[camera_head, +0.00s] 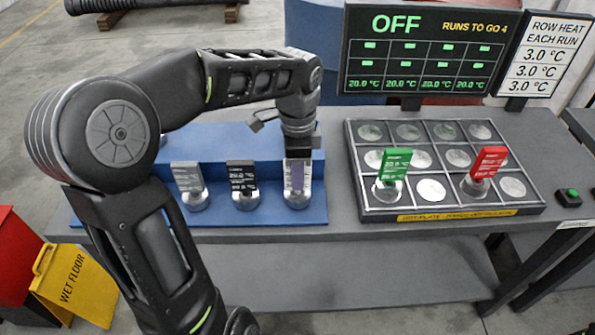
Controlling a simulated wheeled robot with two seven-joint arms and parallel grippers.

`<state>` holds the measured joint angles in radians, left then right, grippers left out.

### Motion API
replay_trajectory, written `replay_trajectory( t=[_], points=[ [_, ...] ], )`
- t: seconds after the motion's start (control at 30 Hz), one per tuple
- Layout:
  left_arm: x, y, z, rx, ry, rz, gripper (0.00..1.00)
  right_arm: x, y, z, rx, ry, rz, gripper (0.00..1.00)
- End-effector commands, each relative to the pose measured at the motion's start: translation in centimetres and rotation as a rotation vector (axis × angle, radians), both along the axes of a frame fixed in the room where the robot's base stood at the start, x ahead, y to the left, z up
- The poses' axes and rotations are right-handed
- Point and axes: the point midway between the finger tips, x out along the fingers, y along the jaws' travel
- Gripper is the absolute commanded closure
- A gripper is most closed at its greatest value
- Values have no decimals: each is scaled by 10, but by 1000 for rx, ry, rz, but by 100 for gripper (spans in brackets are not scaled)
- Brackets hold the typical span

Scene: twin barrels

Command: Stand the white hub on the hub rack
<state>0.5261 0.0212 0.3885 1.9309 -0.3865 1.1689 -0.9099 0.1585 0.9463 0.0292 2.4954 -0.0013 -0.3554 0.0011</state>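The blue hub rack (262,216) stands on the left of the grey bench. Three hubs with upright tags stand in a row at its front: a grey-tagged hub (187,178), a black-tagged hub (242,178) and, at the right end, a pale-tagged hub (297,199) with a purple panel, which may be the white hub. My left gripper (298,157) points down right at the top of that last tag. The tag's upper part is partly hidden, and whether the fingers are closed on it is unclear. My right gripper is out of view.
A hot plate (452,213) with round discs holds a green-tagged hub (396,165) and a red-tagged hub (488,162). Behind it a display (430,50) reads OFF, beside a row-heat sign (545,55). A green button (571,193) sits at right. Bench space between rack and plate is clear.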

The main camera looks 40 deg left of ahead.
Motion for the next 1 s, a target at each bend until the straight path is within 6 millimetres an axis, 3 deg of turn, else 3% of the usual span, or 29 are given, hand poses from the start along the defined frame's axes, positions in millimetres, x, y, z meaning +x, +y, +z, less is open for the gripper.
replay_trajectory(
  t=[0.17, 0.57, 0.73, 0.93, 1.0],
  points=[
    [0, 0, 0, 0, 0, 0, 62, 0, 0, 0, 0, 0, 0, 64],
    [1, 0, 9, 1, -2, 0, 62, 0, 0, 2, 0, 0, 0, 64],
    [1, 0, 33, 2, -4, 0, 62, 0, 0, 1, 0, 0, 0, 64],
    [1, 0, 76, 1, -4, -1, 62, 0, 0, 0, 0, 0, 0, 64],
    [0, 0, 98, 1, -1, -1, 62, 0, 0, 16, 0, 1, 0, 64]
  ],
)
